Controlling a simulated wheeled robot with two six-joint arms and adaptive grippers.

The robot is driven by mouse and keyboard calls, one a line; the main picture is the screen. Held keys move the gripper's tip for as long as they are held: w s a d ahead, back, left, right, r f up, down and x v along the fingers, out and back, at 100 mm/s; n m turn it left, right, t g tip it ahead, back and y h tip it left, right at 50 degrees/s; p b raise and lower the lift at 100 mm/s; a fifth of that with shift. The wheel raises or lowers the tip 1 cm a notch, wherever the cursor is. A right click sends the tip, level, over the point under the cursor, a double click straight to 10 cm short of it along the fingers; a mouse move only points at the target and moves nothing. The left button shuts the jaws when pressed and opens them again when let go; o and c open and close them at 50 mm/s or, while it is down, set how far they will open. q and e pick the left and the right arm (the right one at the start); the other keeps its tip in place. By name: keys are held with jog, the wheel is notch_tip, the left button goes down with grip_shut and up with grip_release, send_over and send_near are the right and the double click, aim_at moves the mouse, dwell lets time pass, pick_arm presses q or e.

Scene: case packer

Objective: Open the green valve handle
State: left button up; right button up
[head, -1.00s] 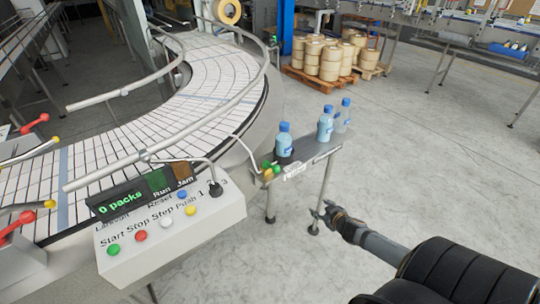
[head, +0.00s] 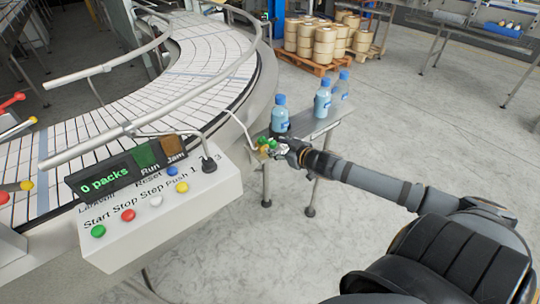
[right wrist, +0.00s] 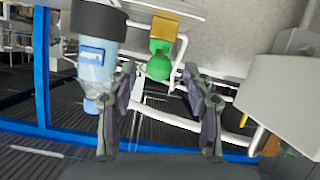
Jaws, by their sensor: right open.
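The green valve handle (head: 272,142) is at the near left end of the narrow bottle shelf, beside an orange-yellow part. My right gripper (head: 284,147) is close to its right side in the head view. In the right wrist view the green handle (right wrist: 158,64) shows below a yellow block (right wrist: 168,27). The open fingers of my right gripper (right wrist: 160,74) stand to either side of the handle, with space between them and it. Whether the handle lies fully between the fingertips in depth I cannot tell. My left gripper is not in view.
Several blue-capped bottles (head: 322,104) stand on the shelf (head: 312,124); the nearest is close to the handle. In the right wrist view a bottle (right wrist: 94,62) is left of the fingers. A control box (head: 150,215) and curved conveyor (head: 195,75) lie left.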

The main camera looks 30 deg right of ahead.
aim_at(276, 145)
jog(key=b+x, duration=0.2)
jog(key=x, duration=0.1)
jog(key=shift+w+d+f, duration=0.15)
jog(key=shift+w, duration=0.05)
jog(key=shift+w+f, duration=0.2)
jog(key=shift+w, duration=0.45)
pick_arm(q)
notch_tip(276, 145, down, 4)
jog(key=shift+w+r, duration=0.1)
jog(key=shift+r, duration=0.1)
pick_arm(e)
jog(key=shift+c, duration=0.2)
grip_shut()
